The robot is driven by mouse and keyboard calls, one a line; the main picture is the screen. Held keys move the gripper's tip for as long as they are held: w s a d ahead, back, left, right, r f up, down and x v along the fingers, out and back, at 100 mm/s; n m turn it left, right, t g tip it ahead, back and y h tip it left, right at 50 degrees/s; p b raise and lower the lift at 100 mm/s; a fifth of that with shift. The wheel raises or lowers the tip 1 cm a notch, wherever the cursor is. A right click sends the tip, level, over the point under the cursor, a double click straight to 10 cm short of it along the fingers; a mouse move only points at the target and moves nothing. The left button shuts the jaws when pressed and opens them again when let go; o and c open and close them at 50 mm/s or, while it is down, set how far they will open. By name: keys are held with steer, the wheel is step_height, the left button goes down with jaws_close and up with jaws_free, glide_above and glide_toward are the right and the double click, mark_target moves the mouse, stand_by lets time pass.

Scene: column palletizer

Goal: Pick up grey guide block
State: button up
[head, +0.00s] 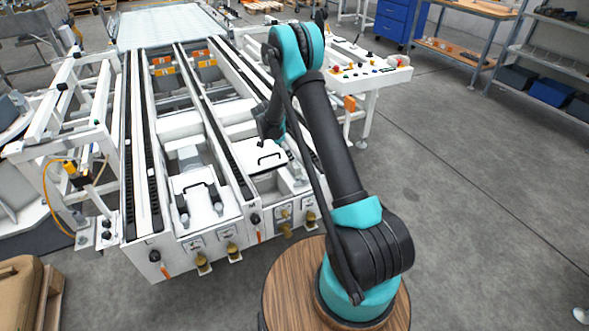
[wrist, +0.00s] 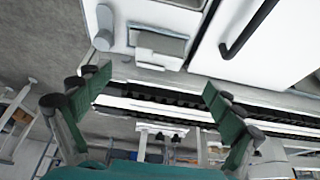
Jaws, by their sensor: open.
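A small light-grey block, which looks like the grey guide block (wrist: 160,44), sits on the white machine frame between and beyond my fingertips in the wrist view. It appears seated on the frame near a rounded grey post (wrist: 104,27). My gripper (wrist: 158,78) is open, its two green fingers spread apart with nothing between them. A gap seems to remain between the fingers and the block. In the head view my gripper is dark and partly hidden behind my arm, above the right bay of the palletizer. I cannot clearly make out the block there.
A white panel with a black handle (head: 268,160) lies in the right bay; the handle also shows in the wrist view (wrist: 248,30). Dark conveyor rails (head: 215,135) run along the machine. A control console (head: 370,70) stands at the right. Open floor (head: 470,200) lies further right.

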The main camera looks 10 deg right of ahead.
mark_target(294, 164)
steer(key=x, duration=1)
steer(key=shift+d+r, duration=0.1)
steer(key=shift+d, duration=0.05)
steer(key=c, duration=1.3)
steer(key=shift+r, duration=0.1)
